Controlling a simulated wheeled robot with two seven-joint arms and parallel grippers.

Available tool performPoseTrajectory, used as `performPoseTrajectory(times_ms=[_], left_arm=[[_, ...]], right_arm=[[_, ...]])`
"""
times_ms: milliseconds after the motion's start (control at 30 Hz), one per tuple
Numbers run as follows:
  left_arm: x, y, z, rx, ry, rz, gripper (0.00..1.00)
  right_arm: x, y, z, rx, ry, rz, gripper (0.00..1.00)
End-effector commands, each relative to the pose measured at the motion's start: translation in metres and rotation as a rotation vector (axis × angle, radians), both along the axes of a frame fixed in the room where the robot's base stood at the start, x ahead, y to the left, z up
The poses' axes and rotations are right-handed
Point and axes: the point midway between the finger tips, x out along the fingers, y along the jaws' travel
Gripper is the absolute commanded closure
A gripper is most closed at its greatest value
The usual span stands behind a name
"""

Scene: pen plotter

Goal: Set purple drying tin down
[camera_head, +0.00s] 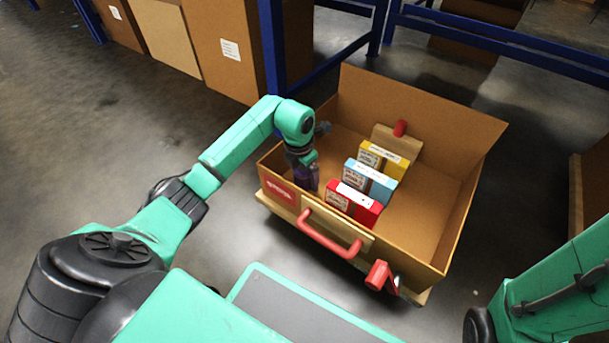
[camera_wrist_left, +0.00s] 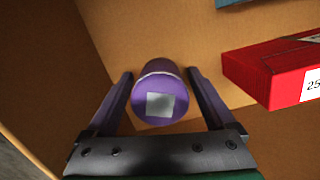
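The purple tin (camera_wrist_left: 160,98) has a pale square on its near end and sits between the fingers of my left gripper (camera_wrist_left: 160,90) in the left wrist view. A narrow gap shows on each side between the tin and the fingers, so the gripper looks open around it. In the head view my left gripper (camera_head: 304,168) reaches down into the left corner of a cardboard box (camera_head: 430,210), where a little of the purple tin (camera_head: 308,181) shows. Cardboard lies behind the tin; its contact with the floor is hidden. My right gripper is out of view.
Inside the box stand a red carton (camera_head: 353,203), a light blue carton (camera_head: 371,180) and a yellow carton (camera_head: 384,158), right of the tin. The box's right side is bare. A red handle (camera_head: 330,235) projects from its front. Blue racking (camera_head: 330,50) stands behind.

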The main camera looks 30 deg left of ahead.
Motion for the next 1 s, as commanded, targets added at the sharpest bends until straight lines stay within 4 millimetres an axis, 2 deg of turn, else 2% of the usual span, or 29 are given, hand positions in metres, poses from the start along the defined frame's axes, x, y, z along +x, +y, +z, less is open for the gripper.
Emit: performPoseTrajectory(times_ms=[267,367,467,600,733,800,867,1000], left_arm=[[0.000,0.000,0.001,0.000,-0.001,0.000,0.04],[0.000,0.000,0.007,-0.001,-0.002,0.000,0.04],[-0.001,0.001,0.029,0.002,-0.003,-0.001,0.04],[-0.005,0.003,0.071,0.003,-0.004,-0.001,0.04],[-0.010,0.004,0.104,0.002,-0.003,-0.001,0.04],[-0.011,0.005,0.115,0.002,-0.003,0.000,0.04],[-0.013,0.005,0.121,0.001,-0.001,-0.001,0.04],[-0.014,0.004,0.123,0.000,0.000,-0.001,0.04]], right_arm=[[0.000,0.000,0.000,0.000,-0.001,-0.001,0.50],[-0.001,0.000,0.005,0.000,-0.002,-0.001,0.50],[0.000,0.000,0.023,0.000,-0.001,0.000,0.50],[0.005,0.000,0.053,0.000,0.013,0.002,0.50],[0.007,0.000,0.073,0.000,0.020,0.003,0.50],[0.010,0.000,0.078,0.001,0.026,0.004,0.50],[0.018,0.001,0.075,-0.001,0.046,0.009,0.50],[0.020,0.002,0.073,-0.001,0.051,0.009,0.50]])
